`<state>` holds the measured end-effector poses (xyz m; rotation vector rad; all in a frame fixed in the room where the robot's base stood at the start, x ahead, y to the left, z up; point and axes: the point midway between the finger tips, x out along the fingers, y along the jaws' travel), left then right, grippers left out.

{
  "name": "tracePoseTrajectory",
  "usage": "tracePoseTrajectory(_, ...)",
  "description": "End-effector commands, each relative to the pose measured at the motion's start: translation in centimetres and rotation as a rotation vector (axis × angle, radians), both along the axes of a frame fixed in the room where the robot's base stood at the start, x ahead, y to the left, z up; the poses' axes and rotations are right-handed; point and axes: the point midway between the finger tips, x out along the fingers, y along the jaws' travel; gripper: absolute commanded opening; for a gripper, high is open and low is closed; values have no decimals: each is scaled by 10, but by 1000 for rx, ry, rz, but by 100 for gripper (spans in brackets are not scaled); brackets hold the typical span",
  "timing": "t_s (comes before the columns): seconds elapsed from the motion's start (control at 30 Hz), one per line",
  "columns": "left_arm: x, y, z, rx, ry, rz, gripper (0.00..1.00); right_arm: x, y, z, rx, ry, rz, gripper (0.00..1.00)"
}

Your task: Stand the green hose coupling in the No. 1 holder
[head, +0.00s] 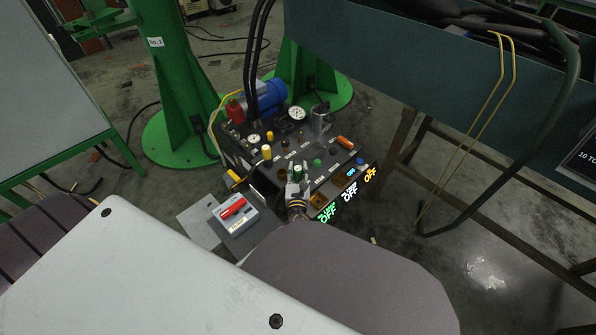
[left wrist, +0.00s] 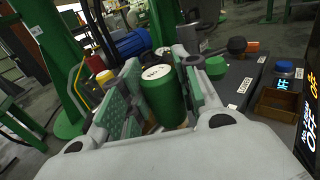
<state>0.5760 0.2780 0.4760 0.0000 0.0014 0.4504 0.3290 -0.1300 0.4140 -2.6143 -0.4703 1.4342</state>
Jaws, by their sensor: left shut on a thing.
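The green hose coupling (left wrist: 165,98) is a green cylinder with a pale, marked top. In the left wrist view it stands upright between the two finger pads of my left gripper (left wrist: 160,92). In the head view my left gripper (head: 297,186) is shut on the coupling (head: 297,171), over the near part of the black panel. The coupling's lower end is hidden, so I cannot tell whether it touches the panel. I cannot tell which seat is the No. 1 holder; the small labels are unreadable. My right gripper is not in view.
The black panel (head: 291,150) carries several small fittings, gauges and a blue motor (head: 271,95). A brown square socket (left wrist: 277,103) and a blue cap (left wrist: 285,66) are right of the coupling. Lit signs line the panel's near edge. A grey box with a red handle (head: 234,209) stands left.

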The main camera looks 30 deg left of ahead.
Motion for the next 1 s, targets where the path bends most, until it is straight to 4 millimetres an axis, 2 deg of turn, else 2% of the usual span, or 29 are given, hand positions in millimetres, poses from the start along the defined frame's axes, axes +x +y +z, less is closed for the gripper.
tracePoseTrajectory(1.0, 1, 0, -14, 0, -3, 0, 0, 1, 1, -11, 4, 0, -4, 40)
